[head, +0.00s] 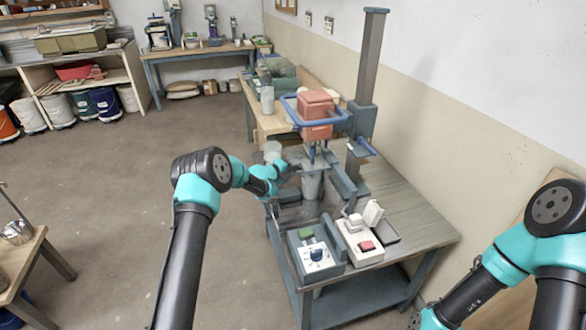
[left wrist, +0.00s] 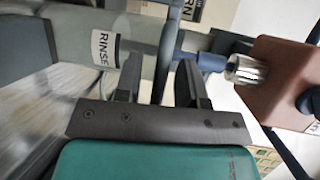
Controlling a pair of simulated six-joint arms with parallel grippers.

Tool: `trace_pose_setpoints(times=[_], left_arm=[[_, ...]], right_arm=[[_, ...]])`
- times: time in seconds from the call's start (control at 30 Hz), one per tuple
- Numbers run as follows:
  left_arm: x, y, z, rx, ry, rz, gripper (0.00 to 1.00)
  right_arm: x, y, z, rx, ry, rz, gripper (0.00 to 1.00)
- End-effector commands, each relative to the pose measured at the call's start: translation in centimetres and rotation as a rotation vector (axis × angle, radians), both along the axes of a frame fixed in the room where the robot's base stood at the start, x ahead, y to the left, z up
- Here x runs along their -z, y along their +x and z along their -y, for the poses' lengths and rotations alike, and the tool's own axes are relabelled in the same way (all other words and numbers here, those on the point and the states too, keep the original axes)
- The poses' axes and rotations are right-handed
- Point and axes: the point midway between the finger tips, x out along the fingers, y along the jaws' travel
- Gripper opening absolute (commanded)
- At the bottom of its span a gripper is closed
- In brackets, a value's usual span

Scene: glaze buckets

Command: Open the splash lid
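A mixer with a red motor head (head: 316,108) and a blue handle bar stands on the grey metal table. A grey cylindrical vessel (head: 312,184) is below the head. A translucent grey sheet (head: 318,158) above the vessel looks like the splash lid; its exact edges are hard to make out. My left gripper (head: 281,166) is at the left of the mixer, beside this sheet. In the left wrist view, its two dark fingers (left wrist: 160,85) stand apart, with a thin dark bar between them; I cannot tell whether they touch it. My right gripper is out of frame.
A clear container labelled RINSE (left wrist: 105,50) is close behind the left fingers. A control box with a dial (head: 316,256) and a white box with a red button (head: 364,244) stand at the table's front. The grey column (head: 368,70) rises behind the mixer.

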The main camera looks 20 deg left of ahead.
Motion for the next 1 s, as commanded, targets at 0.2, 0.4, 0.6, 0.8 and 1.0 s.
trace_pose_setpoints(times=[0.2, 0.4, 0.6, 0.8, 1.0], left_arm=[[0.0, 0.0, 0.0, 0.000, 0.000, 0.000, 0.23], [0.0, 0.0, 0.0, 0.000, 0.000, 0.000, 0.04], [0.0, 0.0, 0.0, 0.000, 0.000, 0.000, 0.00], [0.0, 0.0, 0.0, 0.000, 0.000, 0.000, 0.00], [0.0, -0.3, 2.0, 0.019, 0.000, -0.001, 0.00]], right_arm=[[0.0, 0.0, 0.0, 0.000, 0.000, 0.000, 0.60], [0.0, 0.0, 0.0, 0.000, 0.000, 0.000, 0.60], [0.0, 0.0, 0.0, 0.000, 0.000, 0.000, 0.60], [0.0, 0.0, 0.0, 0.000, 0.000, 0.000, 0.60], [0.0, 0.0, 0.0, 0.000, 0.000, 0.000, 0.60]])
